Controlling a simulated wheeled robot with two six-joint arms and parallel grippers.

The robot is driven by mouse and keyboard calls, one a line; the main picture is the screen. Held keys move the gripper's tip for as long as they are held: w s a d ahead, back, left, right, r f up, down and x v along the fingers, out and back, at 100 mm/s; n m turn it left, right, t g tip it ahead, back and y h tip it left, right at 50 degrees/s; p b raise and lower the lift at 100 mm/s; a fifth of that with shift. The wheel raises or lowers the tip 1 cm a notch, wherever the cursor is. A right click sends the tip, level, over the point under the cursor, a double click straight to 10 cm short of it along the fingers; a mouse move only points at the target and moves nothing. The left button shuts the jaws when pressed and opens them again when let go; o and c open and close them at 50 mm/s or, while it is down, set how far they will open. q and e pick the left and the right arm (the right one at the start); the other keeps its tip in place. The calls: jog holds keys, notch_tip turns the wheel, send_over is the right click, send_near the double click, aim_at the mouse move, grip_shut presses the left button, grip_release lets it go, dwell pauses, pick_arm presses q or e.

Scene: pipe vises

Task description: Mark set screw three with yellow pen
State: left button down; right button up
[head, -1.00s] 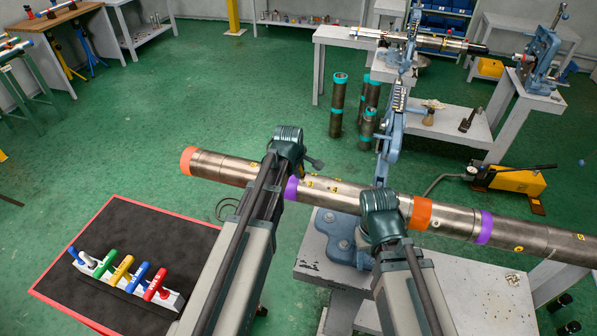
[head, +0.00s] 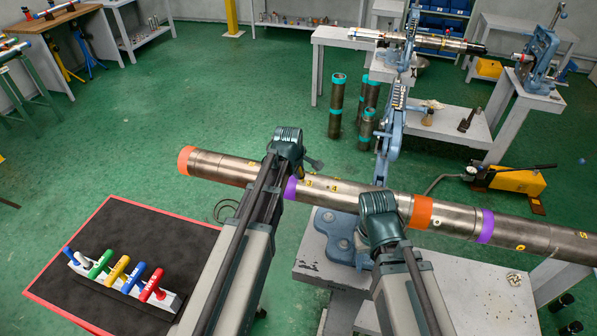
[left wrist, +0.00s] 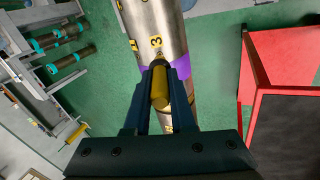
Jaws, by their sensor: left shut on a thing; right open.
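The long steel pipe (head: 350,195) lies across the head view, with yellow numbers 3 and 4 between my two arms. My left gripper (head: 288,145) is at the pipe beside a purple band (head: 291,187). In the left wrist view my left gripper (left wrist: 160,70) is shut on a yellow pen-like thing (left wrist: 160,92), which points at the pipe just below the number 3 (left wrist: 156,42). Its tip is over the purple band; I cannot tell whether it touches, and the screw is not clearly visible. My right gripper (head: 380,205) is at the pipe left of an orange band (head: 421,212); its fingers are hidden.
A red-edged table with a black top (head: 150,225) stands left, bearing a rack of colored T-handles (head: 122,280). A blue vise (head: 345,235) on a grey bench (head: 455,285) stands under the pipe. A yellow pump (head: 515,181) is on the floor behind.

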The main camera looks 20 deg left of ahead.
pick_arm(q)
jog(key=shift+w+f, duration=0.1)
jog(key=shift+f, duration=0.15)
dwell(1.2)
jog(key=shift+r, duration=0.15)
dwell(0.6)
jog(key=shift+p+v, duration=2.1)
jog(key=shift+v, duration=0.3)
